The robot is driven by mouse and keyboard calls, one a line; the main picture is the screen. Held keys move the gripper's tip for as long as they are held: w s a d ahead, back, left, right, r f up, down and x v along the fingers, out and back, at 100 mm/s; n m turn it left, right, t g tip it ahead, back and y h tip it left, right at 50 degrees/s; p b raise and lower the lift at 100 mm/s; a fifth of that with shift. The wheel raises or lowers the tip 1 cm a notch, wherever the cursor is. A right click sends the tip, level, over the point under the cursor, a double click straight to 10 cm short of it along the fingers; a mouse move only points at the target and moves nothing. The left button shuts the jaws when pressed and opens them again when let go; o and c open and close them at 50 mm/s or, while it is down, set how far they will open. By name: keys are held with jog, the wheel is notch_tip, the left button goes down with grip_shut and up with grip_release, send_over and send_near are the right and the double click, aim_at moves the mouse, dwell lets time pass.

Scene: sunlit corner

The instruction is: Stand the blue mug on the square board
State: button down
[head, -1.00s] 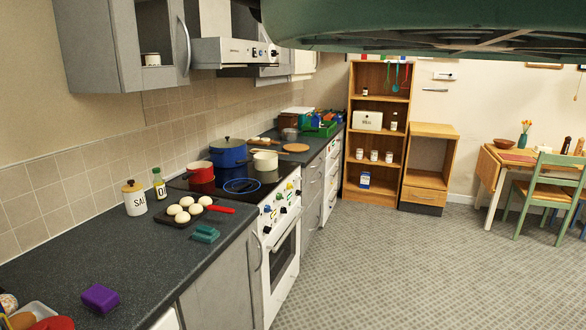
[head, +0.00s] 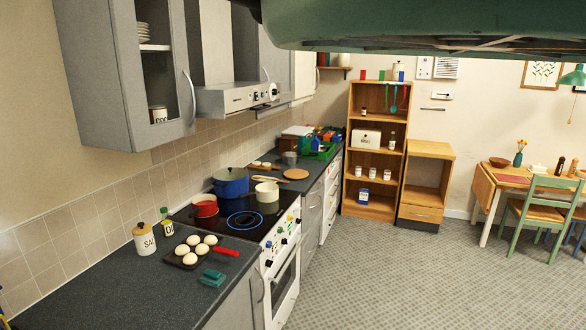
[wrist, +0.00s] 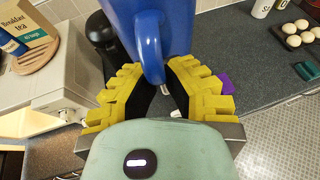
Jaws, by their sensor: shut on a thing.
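The blue mug (wrist: 178,35) is at the top of the wrist view, close to the camera and partly cut off by the frame edge. Its handle points towards my gripper (wrist: 166,84). The yellow fingers are shut on the handle. The mug is held up above the dark worktop. I cannot make out a square board in either view; a round wooden board (head: 295,174) lies on the far worktop.
The near worktop (head: 110,285) has a salt jar (head: 145,240), an oil bottle (head: 167,222), a tray of eggs (head: 190,258) and a teal block (head: 213,278). Pots, including a blue one (head: 231,187), stand on the stove. A tea box (wrist: 28,27) is at left in the wrist view.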

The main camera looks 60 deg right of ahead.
notch_tip(320, 180, up, 17)
jog(key=p, duration=1.5)
